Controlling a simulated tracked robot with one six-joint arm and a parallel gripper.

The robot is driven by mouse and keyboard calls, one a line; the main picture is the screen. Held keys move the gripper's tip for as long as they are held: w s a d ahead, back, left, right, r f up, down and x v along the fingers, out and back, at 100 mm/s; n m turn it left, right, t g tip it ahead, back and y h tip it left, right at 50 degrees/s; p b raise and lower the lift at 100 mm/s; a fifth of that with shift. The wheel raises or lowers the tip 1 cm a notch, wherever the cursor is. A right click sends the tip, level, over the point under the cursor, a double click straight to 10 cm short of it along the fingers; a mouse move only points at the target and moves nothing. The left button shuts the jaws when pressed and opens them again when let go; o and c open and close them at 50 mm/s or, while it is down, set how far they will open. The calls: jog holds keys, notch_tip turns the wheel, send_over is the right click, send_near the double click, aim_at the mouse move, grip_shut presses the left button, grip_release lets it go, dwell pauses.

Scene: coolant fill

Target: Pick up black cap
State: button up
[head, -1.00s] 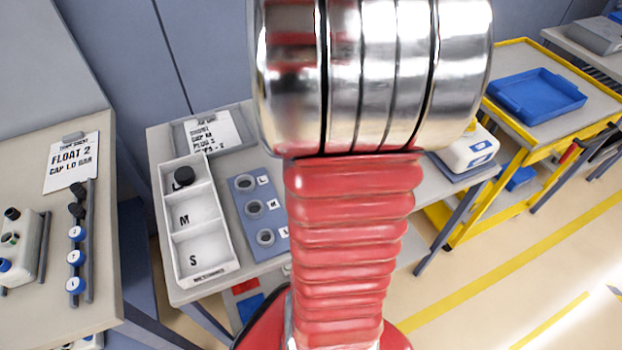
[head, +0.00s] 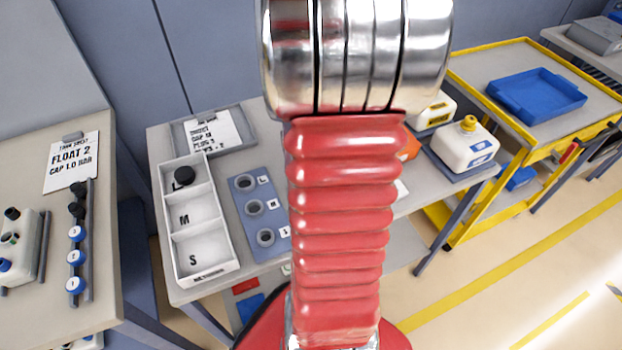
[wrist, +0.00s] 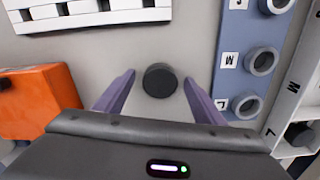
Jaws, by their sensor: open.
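In the wrist view a round black cap (wrist: 160,80) lies on the grey bench top, between the two purple fingers of my gripper (wrist: 158,90). The fingers are open, with a gap on each side of the cap. I cannot tell how high the fingers are above the bench. My arm hides this cap in the head view. Another black cap (head: 184,176) sits in the L compartment of the white tray (head: 205,276); it also shows at the right edge of the wrist view (wrist: 300,134).
A blue plate (head: 250,223) with three ringed holes lies beside the tray. In the wrist view an orange box (wrist: 38,102) stands left of the fingers and a white slotted rack (wrist: 95,20) lies beyond the cap. A white jug (head: 464,148) stands at the bench's right end.

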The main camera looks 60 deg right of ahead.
jog(key=shift+c, duration=0.5)
jog(key=c, duration=1)
jog(key=shift+c, duration=0.2)
notch_tip(320, 180, up, 10)
dwell(0.6)
